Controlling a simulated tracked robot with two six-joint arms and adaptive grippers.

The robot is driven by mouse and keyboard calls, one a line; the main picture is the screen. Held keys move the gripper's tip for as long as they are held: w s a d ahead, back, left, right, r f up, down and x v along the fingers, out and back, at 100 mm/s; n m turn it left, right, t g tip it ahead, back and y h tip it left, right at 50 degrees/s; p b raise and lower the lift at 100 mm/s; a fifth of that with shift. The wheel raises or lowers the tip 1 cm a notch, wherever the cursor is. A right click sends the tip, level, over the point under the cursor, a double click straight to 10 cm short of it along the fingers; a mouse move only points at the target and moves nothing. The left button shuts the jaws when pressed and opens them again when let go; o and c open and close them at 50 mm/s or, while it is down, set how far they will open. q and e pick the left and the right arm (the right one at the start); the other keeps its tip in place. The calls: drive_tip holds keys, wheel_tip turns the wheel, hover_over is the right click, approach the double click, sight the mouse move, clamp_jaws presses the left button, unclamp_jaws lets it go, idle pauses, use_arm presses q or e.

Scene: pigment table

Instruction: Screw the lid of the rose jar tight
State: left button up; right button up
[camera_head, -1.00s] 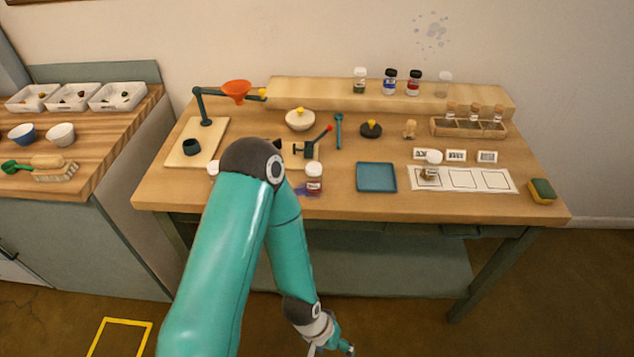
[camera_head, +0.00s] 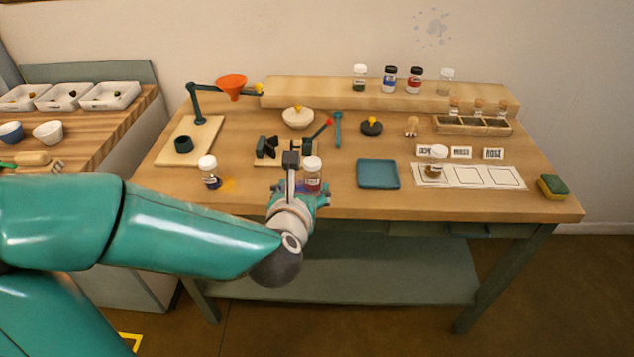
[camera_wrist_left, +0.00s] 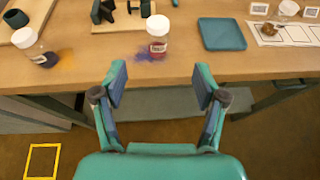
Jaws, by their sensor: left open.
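The jar with dark red contents and a white lid, which I take for the rose jar (camera_head: 313,183), stands upright near the table's front edge. Its white lid (camera_head: 313,163) sits on top; I cannot tell how tight. The jar also shows in the left wrist view (camera_wrist_left: 157,46), beyond the fingers. My left gripper (camera_head: 296,188) is at the front edge, short of the jar and partly overlapping it in the head view. In the left wrist view my left gripper (camera_wrist_left: 160,78) is open and empty, its fingers spread apart. My right gripper is not in view.
A clamp-like fixture (camera_head: 268,148) stands behind and left of the jar. Another white-lidded jar (camera_head: 210,173) stands left, and one (camera_head: 436,163) stands on the white card strip (camera_head: 502,176). A blue tray (camera_head: 378,174) lies to the right. Purple powder (camera_wrist_left: 147,56) lies beside the jar.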

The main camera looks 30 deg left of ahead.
sight(312, 166)
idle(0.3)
use_arm(q)
drive_tip(key=p+x, duration=0.1)
drive_tip(key=x, duration=1)
drive_tip(key=shift+w+a+f, duration=0.1)
drive_tip(key=shift+w+a, duration=0.15)
